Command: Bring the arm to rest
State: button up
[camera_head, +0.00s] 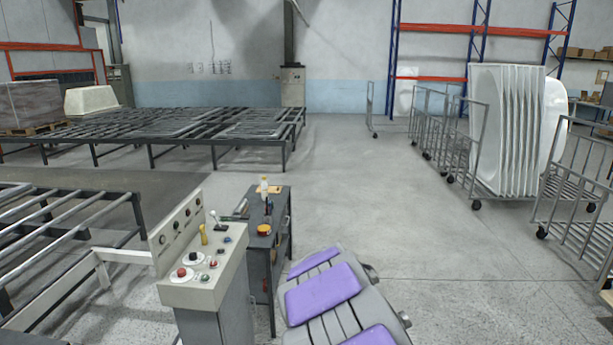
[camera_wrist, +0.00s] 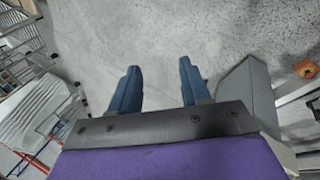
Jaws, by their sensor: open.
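My gripper (camera_wrist: 158,68) shows in the wrist view, with its two blue fingers spread apart. It is open, and only bare grey concrete floor shows between and beyond the fingers. Nothing is held. In the head view the gripper does not show. Purple and grey parts of my own body fill the lower middle there.
A control console (camera_head: 200,255) with buttons and a dark cart (camera_head: 272,245) with bottles and an orange item stand close by on the left. Black metal frames (camera_head: 225,125) lie behind. White tub shells (camera_head: 505,130) stand in a wheeled rack at right. The middle floor is clear.

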jog(key=s+d+r+m+g+y, duration=0.1)
jog(key=s+d+r+m, duration=0.15)
jog(key=s, duration=0.55)
jog(key=s+d+r+m+g, duration=0.1)
jog(key=s+d+r, duration=0.2)
jog(key=s, duration=0.6)
jog(key=s+a+m+g+y, duration=0.1)
jog(key=s+a, duration=0.1)
jog(key=s, duration=0.8)
jog(key=s+a+m+g+y, duration=0.1)
jog(key=s+y, duration=0.1)
jog(key=s, duration=0.9)
jog(key=shift+s+a+f+g, duration=0.15)
jog(key=shift+s+a+g, duration=0.05)
jog(key=shift+a+g, duration=0.2)
